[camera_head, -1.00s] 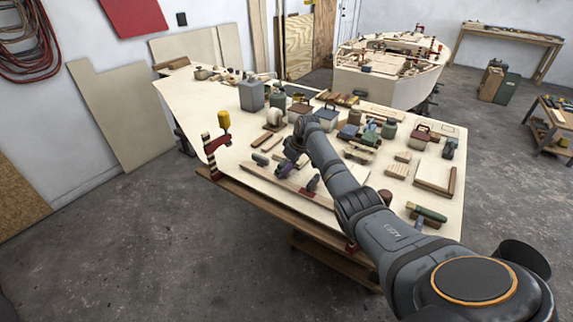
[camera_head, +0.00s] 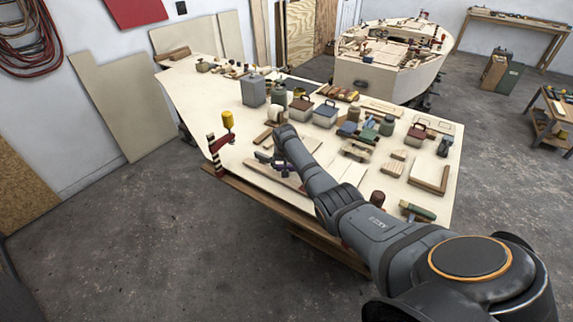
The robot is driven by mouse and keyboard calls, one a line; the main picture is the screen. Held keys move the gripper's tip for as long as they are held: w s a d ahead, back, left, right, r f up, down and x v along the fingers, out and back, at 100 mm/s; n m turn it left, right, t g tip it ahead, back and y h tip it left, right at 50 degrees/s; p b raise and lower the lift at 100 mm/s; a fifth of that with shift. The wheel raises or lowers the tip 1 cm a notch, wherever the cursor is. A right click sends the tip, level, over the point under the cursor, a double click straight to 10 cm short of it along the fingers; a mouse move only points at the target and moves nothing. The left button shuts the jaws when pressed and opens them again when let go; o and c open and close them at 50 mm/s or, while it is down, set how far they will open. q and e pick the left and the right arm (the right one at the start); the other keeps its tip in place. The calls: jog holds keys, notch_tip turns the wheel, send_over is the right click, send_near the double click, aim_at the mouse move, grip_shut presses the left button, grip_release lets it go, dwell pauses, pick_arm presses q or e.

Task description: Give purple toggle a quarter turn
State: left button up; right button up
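A small purple piece, which looks like the purple toggle (camera_head: 284,169), shows near the front edge of the plywood bench, left of my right forearm. My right gripper (camera_head: 274,162) points down beside it, low over the bench. The gripper is small and dark here, and the wrist partly covers it. I cannot tell whether its fingers touch the toggle or whether they are open or shut. How the toggle is turned is too small to make out. My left gripper is not in view.
A red clamp with a yellow handle (camera_head: 227,121) stands at the bench's left edge. A grey canister (camera_head: 253,90), toolboxes (camera_head: 325,113) and several blocks crowd the bench behind the gripper. A green-handled tool (camera_head: 420,211) lies at the right front.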

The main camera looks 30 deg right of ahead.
jog(key=m+b, duration=0.1)
jog(key=m, duration=0.1)
jog(key=shift+w+a+f+m+g+h+b, duration=0.1)
jog(key=shift+f+m+g+h+b, duration=0.1)
jog(key=shift+m+g+h+b, duration=0.4)
jog(key=shift+m+g+b, duration=0.2)
jog(key=shift+m+b, duration=0.75)
jog(key=shift+r+m+b, duration=0.2)
jog(key=shift+m+b, duration=0.25)
jog(key=shift+b, duration=0.05)
jog(key=o, duration=1.1)
jog(key=shift+o, duration=0.2)
